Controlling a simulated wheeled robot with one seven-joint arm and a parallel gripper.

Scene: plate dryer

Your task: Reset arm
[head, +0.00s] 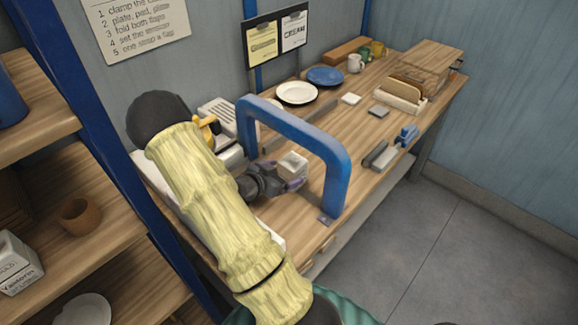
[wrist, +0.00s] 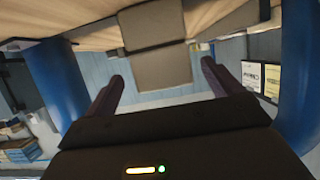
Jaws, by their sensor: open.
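My gripper (head: 290,183) is low over the wooden workbench (head: 330,125), close to the blue arch (head: 298,115) and seen through its opening. In the wrist view my gripper (wrist: 163,82) has its two dark fingers wide apart. A grey-brown panel (wrist: 162,72) shows in the gap between them; I cannot tell how far off it is, and nothing is visibly clamped. A small pale block (head: 293,164) stands right beside the fingers in the head view; I cannot tell whether they touch it. My yellow-sleeved arm hides the near left part of the bench.
A blue-handled tool (head: 405,135) lies near the front edge. Wooden shelves (head: 80,185) stand at left. The floor (head: 440,240) at right is clear.

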